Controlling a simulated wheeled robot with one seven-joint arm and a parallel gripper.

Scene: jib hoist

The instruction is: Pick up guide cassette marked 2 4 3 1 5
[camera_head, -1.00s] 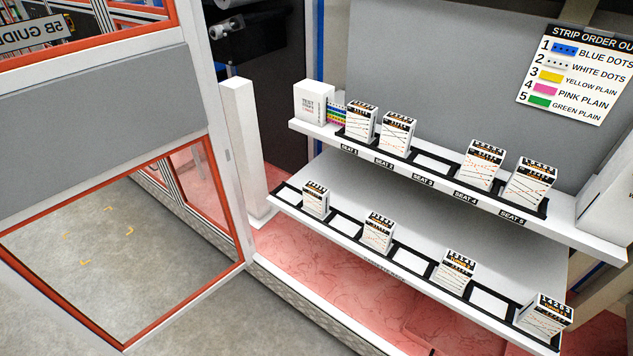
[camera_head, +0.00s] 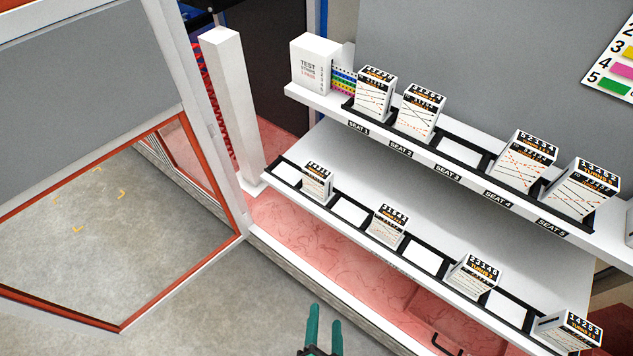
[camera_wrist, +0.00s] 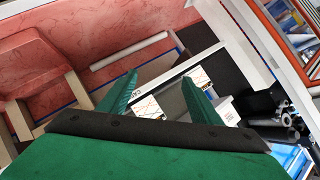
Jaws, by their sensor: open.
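White guide cassettes with black number tops stand in two rows. On the upper shelf, cassettes stand at seat 1 (camera_head: 375,92), seat 2 (camera_head: 420,112), seat 4 (camera_head: 523,160) and seat 5 (camera_head: 580,190). On the lower shelf stand a left cassette (camera_head: 317,181), a second cassette (camera_head: 389,226), a third cassette (camera_head: 474,276) and a right-end cassette (camera_head: 568,334). The numbers are too small to tell surely which is marked 2 4 3 1 5. My gripper (camera_head: 324,316) is open and empty, low in front of the lower shelf; its green fingers also show in the wrist view (camera_wrist: 159,84).
Seat 3 (camera_head: 459,152) is empty, and bare white places lie between the lower cassettes. A test strips box (camera_head: 313,64) stands at the upper shelf's left end. A white post (camera_head: 236,110) and an orange-edged frame (camera_head: 190,215) stand left. The grey floor (camera_head: 215,300) at lower left is clear.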

